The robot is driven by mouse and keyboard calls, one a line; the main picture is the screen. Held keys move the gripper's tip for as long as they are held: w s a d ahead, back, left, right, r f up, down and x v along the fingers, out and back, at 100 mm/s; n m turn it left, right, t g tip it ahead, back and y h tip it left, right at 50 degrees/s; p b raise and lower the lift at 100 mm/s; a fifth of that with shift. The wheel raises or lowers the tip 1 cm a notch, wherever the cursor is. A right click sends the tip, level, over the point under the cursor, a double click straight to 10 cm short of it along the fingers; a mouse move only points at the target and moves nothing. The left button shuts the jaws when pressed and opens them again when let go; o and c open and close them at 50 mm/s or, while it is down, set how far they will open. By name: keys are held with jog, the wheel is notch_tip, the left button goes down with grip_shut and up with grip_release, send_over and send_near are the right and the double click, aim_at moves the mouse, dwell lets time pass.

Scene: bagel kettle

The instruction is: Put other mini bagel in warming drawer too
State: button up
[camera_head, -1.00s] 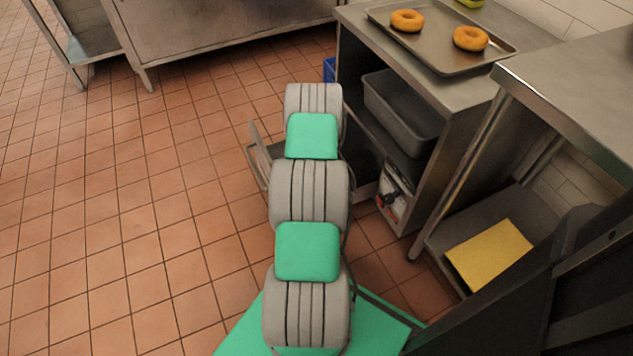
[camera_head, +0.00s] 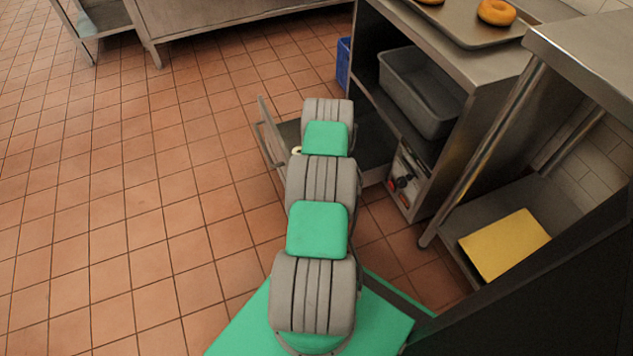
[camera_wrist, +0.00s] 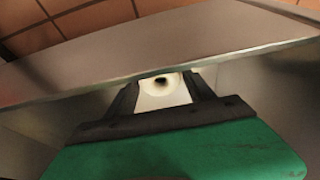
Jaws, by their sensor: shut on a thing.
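My gripper (camera_wrist: 162,80) shows in the wrist view, its dark fingers on either side of a pale, ring-shaped mini bagel (camera_wrist: 160,98) with a dark hole. It is shut on this bagel. The warming drawer (camera_head: 268,136) stands open low at the front of the steel unit in the head view. A grey metal panel (camera_wrist: 150,52), which looks like the drawer's front wall, crosses the wrist view just beyond my fingers. In the head view my arm hides the gripper. A small pale spot (camera_head: 297,150) shows beside my arm at the drawer; I cannot tell what it is.
A tray (camera_head: 455,28) with two golden ring-shaped bagels (camera_head: 497,12) sits on the steel counter. A grey bin (camera_head: 420,92) is on the shelf below. A steel table with a yellow board (camera_head: 505,243) on its lower shelf stands at right. The tiled floor at left is clear.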

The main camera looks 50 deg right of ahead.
jog(key=shift+f, duration=0.25)
jog(key=o, duration=1.5)
jog(key=shift+r, duration=0.1)
jog(key=p+v, duration=0.5)
jog(key=v, duration=0.7)
jog(key=shift+r, duration=0.2)
